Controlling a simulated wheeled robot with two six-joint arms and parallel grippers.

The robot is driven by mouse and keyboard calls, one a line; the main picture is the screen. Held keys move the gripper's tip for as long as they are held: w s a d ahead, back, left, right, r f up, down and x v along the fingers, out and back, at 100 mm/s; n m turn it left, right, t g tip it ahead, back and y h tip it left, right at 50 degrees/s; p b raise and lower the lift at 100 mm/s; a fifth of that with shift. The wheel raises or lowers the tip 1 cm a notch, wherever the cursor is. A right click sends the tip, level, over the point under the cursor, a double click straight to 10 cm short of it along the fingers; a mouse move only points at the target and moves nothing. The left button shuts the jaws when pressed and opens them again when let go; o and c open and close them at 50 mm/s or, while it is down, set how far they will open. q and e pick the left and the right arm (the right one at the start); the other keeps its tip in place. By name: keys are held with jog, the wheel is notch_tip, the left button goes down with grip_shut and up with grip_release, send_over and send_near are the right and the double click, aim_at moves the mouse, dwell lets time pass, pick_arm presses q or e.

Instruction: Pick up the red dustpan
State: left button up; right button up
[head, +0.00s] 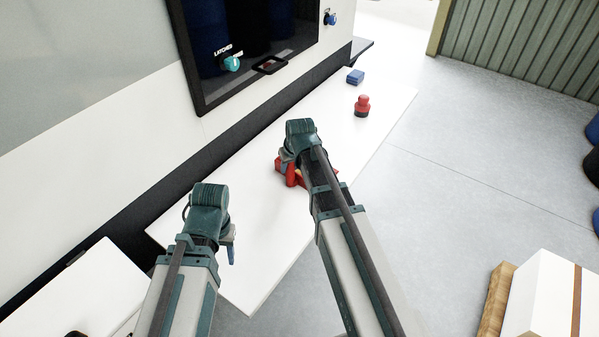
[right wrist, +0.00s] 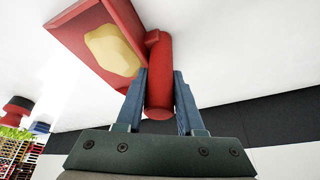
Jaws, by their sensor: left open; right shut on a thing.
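The red dustpan (right wrist: 95,40) fills the upper part of the right wrist view, with a pale yellow patch in its pan. Its red handle (right wrist: 158,75) stands between the two blue fingers of my right gripper (right wrist: 160,100), which is shut on it. In the head view, the dustpan (head: 291,177) is mostly hidden under my right arm, over the white table. Whether it touches the table cannot be told. My left gripper (head: 231,245) is over the table's near left part, apart from the dustpan; it is open, though mostly hidden by its wrist.
The white table (head: 256,215) runs along the caravan wall. A red and black object (head: 362,106) and a blue block (head: 355,76) stand at its far end. A dark-framed window with a teal knob (head: 231,63) is above. A white box (head: 545,300) stands at lower right.

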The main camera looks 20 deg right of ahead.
grip_shut()
dwell(0.8)
pick_arm(q)
jog(key=shift+r, duration=0.15)
pick_arm(e)
jog(key=shift+r, duration=0.1)
